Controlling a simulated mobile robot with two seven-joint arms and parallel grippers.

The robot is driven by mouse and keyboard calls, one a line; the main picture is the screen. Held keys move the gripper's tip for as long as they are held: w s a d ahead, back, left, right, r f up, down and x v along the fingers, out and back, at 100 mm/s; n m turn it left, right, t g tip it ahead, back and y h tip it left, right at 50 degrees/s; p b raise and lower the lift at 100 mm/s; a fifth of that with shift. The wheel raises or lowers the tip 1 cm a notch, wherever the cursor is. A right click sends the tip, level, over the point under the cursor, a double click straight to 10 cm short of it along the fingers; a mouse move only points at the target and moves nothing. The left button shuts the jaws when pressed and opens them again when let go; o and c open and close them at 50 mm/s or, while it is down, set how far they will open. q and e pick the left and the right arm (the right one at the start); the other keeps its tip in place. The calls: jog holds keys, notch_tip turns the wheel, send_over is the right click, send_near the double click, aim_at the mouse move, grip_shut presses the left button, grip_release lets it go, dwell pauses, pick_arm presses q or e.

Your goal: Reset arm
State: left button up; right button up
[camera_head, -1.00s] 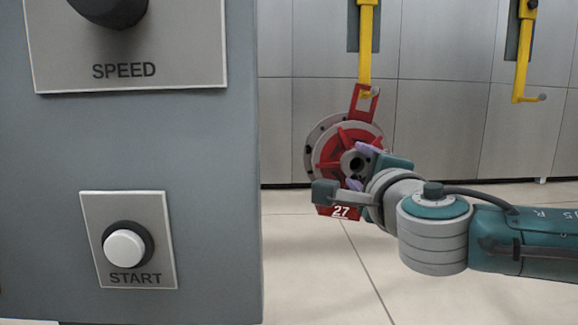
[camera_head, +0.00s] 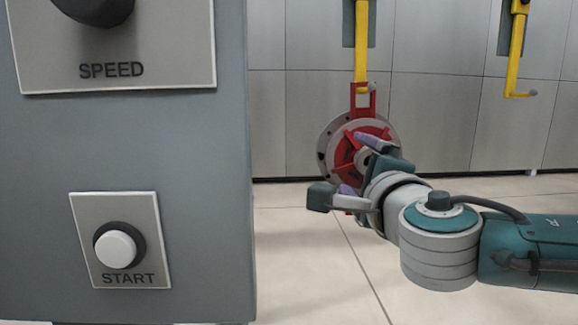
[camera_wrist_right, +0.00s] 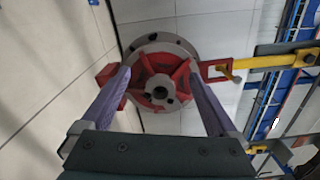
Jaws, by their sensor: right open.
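My right gripper (camera_head: 360,168) is open, its two purple fingers spread apart in front of a red and grey round part. This part (camera_head: 335,155) hangs by a red bracket (camera_head: 363,100) from a yellow hook (camera_head: 361,45). In the right wrist view the red part (camera_wrist_right: 158,85) shows beyond and between the open fingers (camera_wrist_right: 160,78), with nothing held. I cannot tell whether either finger touches it. My left gripper is not in view.
A grey control cabinet (camera_head: 125,160) fills the left side, with a SPEED knob (camera_head: 95,8) and a white START button (camera_head: 116,249). A second yellow hook (camera_head: 516,60) hangs empty at right. Pale floor tiles (camera_head: 300,270) are clear between.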

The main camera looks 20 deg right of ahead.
jog(key=s+a+r+n+g+y+p, duration=0.1)
jog(key=s+a+n+g+y+p, duration=0.15)
jog(key=s+n+g+p, duration=0.9)
jog(key=s+a+r+n+g+y+p, duration=0.15)
jog(key=s+a+n+p, duration=0.4)
jog(key=s+n, duration=1.3)
jog(key=s+d+r+m+p, duration=0.1)
jog(key=s+r+m+p, duration=0.1)
jog(key=r+p, duration=1.6)
jog(key=s+d+r+m+g+p, duration=0.1)
jog(key=s+r+m+p, duration=0.1)
jog(key=r+p, duration=1.7)
jog(key=shift+r+m+p, duration=0.2)
jog(key=shift+m+p, duration=0.3)
jog(key=shift+p, duration=0.6)
jog(key=shift+a, duration=0.1)
